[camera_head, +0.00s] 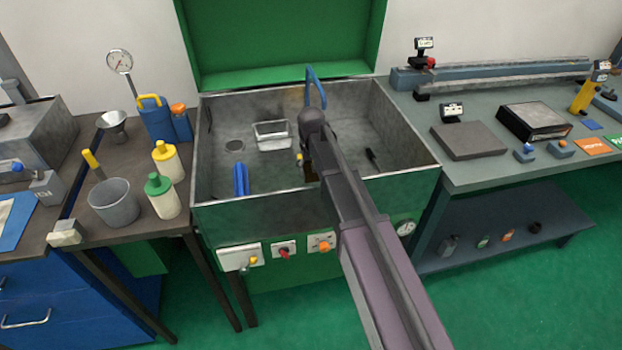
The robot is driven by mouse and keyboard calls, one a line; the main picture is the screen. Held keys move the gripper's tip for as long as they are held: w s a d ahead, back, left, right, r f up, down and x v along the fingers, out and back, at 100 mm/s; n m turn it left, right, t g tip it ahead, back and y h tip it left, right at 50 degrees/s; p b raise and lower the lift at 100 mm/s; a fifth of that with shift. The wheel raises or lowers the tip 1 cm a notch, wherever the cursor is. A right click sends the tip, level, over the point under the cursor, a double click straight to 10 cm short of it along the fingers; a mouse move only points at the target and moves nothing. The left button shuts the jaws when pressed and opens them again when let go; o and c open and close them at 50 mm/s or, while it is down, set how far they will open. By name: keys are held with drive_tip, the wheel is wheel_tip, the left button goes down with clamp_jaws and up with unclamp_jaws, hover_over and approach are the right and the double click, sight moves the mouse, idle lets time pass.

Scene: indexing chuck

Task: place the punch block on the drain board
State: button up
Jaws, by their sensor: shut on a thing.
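My arm reaches over the grey metal wash basin (216,212), and its wrist bends down inside. My gripper (309,166) is mostly hidden behind my own arm, low in the basin. A small brownish part at the fingers (311,176) looks like the punch block, held; its shape is hidden. A pale rectangular tray-like piece (272,146) lies in the basin, left of the gripper. I cannot tell for sure whether this is the drain board. Whether the held part touches the basin floor is not visible.
A blue spout (315,86) rises behind my wrist. A dark tool (372,157) lies to the right. The raised green lid (285,40) stands behind; the basin walls are upright edges.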

sight(311, 177)
drive_tip(key=shift+f+b, duration=1.9)
drive_tip(key=shift+f, duration=0.1)
drive_tip(key=o, duration=1.3)
drive_tip(key=shift+c, duration=0.2)
drive_tip(key=shift+r, duration=0.25)
wheel_tip(311, 177, up, 12)
drive_tip(key=p, duration=1.2)
drive_tip(key=shift+f, duration=0.1)
